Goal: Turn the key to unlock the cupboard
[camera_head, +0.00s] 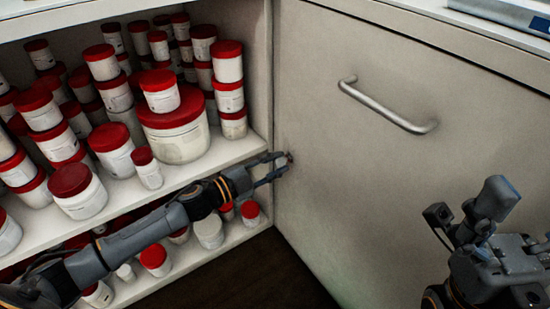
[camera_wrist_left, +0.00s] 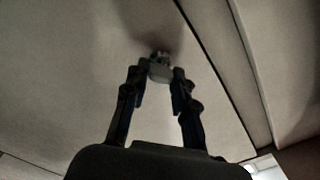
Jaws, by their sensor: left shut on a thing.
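The pale cupboard door (camera_head: 380,130) fills the right half of the head view and has a metal bar handle (camera_head: 385,105). A small key (camera_head: 290,157) sits at the door's left edge. In the left wrist view the key (camera_wrist_left: 160,68) shows as a small grey piece between the fingertips, against the door. My left gripper (camera_head: 281,162) is shut on the key. The key's lock is mostly hidden behind it. My right gripper (camera_head: 467,207) is at the lower right, in front of the door, with its fingers apart and empty.
Left of the door is an open shelf (camera_head: 225,153) crowded with white red-lidded jars, some stacked. My left arm crosses in front of the lower shelf. A counter edge (camera_head: 460,35) runs above the door. The dark floor (camera_head: 250,275) below is clear.

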